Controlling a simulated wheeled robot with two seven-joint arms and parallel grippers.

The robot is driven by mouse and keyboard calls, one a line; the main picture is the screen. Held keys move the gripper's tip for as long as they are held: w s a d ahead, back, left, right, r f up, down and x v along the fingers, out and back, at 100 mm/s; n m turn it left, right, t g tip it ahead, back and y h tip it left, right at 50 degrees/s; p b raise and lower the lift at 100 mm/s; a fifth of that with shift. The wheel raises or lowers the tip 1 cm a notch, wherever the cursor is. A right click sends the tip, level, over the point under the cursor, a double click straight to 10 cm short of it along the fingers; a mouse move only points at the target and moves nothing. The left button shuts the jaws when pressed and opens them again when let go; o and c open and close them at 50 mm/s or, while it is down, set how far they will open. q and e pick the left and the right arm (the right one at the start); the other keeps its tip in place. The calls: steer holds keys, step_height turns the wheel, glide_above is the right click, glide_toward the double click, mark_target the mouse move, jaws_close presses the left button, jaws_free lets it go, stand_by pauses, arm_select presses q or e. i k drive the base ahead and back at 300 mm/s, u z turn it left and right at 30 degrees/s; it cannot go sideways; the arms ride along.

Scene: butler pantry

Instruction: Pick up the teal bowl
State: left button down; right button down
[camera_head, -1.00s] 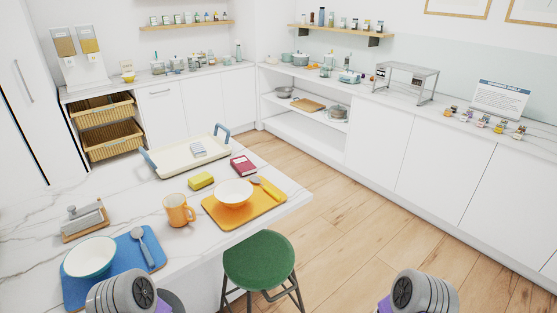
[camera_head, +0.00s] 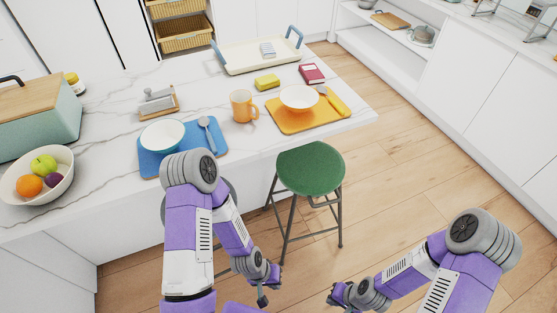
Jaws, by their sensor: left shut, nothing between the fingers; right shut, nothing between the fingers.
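The teal bowl (camera_head: 162,137) has a white inside and a teal outer wall. It sits upright and empty on the blue placemat (camera_head: 222,146) on the marble counter, left of a grey spoon (camera_head: 207,134). My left gripper (camera_head: 263,299) is low in front of the counter, to the right of and well below the bowl, shut and empty. My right gripper (camera_head: 334,299) is low over the floor at the bottom, further right of the bowl, shut and empty. Both grippers are small in the picture and far from the bowl.
A green stool (camera_head: 310,169) stands at the counter's front edge. An orange mug (camera_head: 242,106), a white bowl (camera_head: 299,98) on an orange placemat (camera_head: 289,125), a butter dish (camera_head: 158,102), a fruit bowl (camera_head: 18,184) and a bread box (camera_head: 42,124) share the counter. Wooden floor lies open to the right.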

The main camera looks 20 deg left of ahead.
mark_target(165, 137)
steer(key=u, duration=1.55)
